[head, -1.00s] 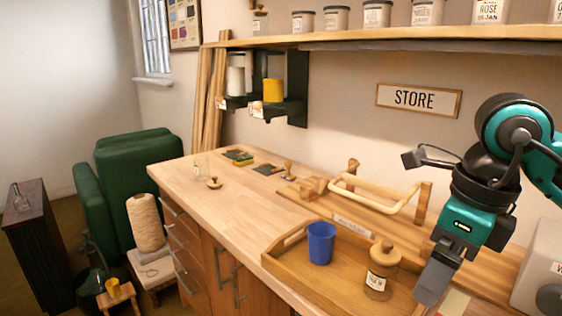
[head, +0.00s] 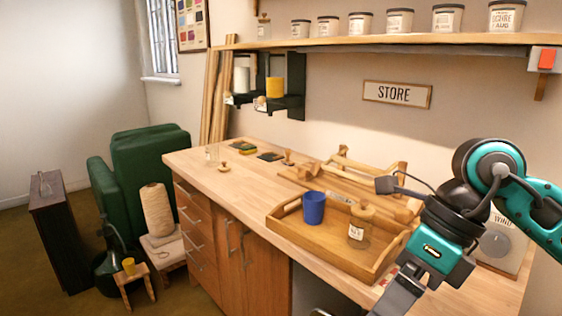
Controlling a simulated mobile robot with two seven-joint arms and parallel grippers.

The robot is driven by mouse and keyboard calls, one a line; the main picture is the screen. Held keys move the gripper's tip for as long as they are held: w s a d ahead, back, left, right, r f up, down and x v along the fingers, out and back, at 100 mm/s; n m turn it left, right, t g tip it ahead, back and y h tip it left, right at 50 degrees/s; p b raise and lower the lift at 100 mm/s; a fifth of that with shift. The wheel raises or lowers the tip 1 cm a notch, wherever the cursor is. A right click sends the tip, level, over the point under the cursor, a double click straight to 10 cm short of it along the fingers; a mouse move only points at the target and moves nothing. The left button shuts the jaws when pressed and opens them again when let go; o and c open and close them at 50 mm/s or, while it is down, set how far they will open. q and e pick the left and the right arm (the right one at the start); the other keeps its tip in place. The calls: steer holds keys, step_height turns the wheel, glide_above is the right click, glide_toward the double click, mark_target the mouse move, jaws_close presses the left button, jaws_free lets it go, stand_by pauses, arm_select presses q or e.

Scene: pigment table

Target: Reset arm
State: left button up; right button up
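My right arm comes in from the right in the head view. Its gripper (head: 398,298) points down at the front edge of the table, to the right of the wooden tray (head: 290,238). I see no object at the fingers, and this angle does not show whether they are apart. My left gripper is out of view. The tray holds a blue cup (head: 313,208) and a labelled jar with a wooden lid (head: 360,228), both upright and apart from my gripper.
The wooden worktable (head: 215,180) is clear at its left front. A wooden rack with a handle stands behind the tray. A shelf (head: 400,41) with several labelled pots runs above. A green armchair (head: 150,165) and a cone of twine (head: 157,210) stand left of the table.

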steer(key=s+a+r+m+y, duration=0.1)
steer(key=a+r+m+y, duration=0.3)
steer(key=a+m+y, duration=0.7)
steer(key=w+d+f+m+t+h, duration=0.3)
steer(key=d+f+m+t+h, duration=0.15)
steer(key=f+m+t, duration=0.65)
steer(key=w+d+f+m+t+h, duration=0.35)
steer(key=d+f+m+t, duration=0.35)
steer(key=m, duration=0.8)
steer(key=s+d+f+m+g+h, duration=0.1)
steer(key=s+f+m+g+h, duration=0.2)
steer(key=s+f, duration=0.3)
steer(key=s+d+f+m+g+h, duration=0.2)
steer(key=s+f, duration=0.4)
steer(key=f, duration=0.7)
steer(key=shift+f+m+g+h, duration=0.25)
steer(key=shift+m+g+h, duration=0.35)
steer(key=shift+m+g, duration=0.15)
